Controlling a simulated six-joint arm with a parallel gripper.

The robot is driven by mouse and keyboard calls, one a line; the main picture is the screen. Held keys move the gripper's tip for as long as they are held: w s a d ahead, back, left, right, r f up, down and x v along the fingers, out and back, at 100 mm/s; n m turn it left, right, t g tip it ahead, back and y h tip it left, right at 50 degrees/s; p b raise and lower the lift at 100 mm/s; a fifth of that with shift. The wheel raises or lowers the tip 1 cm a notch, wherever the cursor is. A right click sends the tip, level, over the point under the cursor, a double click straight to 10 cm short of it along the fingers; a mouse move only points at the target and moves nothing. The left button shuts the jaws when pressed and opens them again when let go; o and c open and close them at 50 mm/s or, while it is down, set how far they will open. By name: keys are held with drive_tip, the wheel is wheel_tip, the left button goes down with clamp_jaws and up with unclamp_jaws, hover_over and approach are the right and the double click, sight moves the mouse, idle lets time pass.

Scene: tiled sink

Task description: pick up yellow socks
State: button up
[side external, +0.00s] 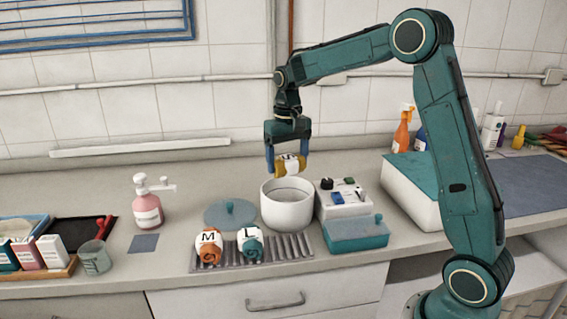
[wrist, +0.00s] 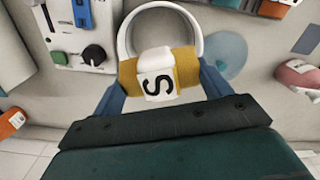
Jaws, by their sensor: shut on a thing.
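The yellow socks (wrist: 183,67) are a rolled bundle with a white band marked S. My gripper (side external: 287,165) is shut on them, with a blue finger at each end of the roll. In the side external view the yellow socks (side external: 279,167) hang just above the white round pot (side external: 287,210), toward its back rim. In the wrist view the white pot (wrist: 128,38) shows behind and below the socks, and the socks hide part of its opening. The inside of the pot looks empty where it is visible.
Orange socks marked M (side external: 209,257) and teal socks marked L (side external: 251,250) lie on a ribbed rack (side external: 290,247) in front. A round blue lid (side external: 230,214) lies left of the pot.

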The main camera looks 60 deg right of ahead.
sight(287, 156)
wheel_tip(287, 156, up, 7)
drive_tip(key=shift+r, duration=0.1)
idle(0.3)
idle(0.4)
